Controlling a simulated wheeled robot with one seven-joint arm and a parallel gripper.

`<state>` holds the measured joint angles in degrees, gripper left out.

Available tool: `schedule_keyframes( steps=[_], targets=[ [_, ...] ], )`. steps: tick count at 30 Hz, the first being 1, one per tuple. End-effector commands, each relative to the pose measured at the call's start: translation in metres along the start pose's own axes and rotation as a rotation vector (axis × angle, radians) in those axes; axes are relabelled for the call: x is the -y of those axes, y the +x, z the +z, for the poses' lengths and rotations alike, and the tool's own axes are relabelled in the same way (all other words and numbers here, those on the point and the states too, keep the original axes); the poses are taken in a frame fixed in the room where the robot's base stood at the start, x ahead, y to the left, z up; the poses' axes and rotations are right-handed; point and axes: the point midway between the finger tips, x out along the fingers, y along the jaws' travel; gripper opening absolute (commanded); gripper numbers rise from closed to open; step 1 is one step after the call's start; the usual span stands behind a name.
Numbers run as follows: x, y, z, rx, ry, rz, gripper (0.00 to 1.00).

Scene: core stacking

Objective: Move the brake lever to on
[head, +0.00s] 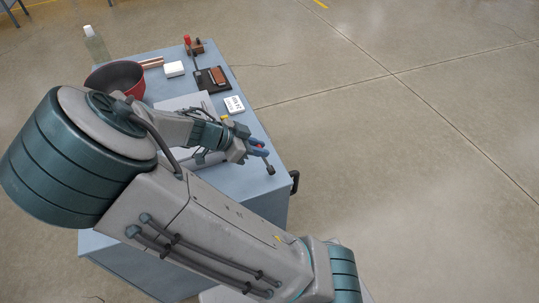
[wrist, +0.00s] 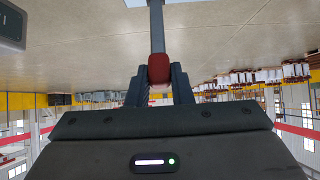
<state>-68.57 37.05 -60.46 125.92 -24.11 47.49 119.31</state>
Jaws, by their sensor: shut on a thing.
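The brake lever shows in the wrist view as a grey shaft (wrist: 157,28) with a red knob (wrist: 159,68) at its end. My gripper (wrist: 159,82) is shut on the red knob, one dark finger on each side of it. In the head view my gripper (head: 259,150) is over the near right part of the table, with a bit of red between its fingers. A small dark piece (head: 270,169) just beyond the fingertips may be the lever's foot. No on or off marking is readable, so I cannot tell the lever's setting.
The blue-grey table (head: 235,186) also holds a dark red bowl (head: 116,77), a white box (head: 174,69), a black tray (head: 212,80), a white labelled card (head: 234,105) and a red-topped brown device (head: 195,47). A bottle (head: 95,45) stands at the far left. Open floor lies right.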

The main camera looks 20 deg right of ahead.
Motion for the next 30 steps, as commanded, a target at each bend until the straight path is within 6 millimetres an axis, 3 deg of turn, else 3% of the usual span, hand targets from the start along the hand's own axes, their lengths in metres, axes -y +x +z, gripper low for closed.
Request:
schedule_keyframes(
  steps=[7,20,30],
  targets=[
    [0.0,-0.009,0.016,0.003,-0.003,-0.003,0.0],
    [0.0,-0.011,0.019,0.003,-0.002,-0.003,0.0],
    [0.0,-0.016,0.04,0.002,-0.003,-0.003,0.0]
  ],
)
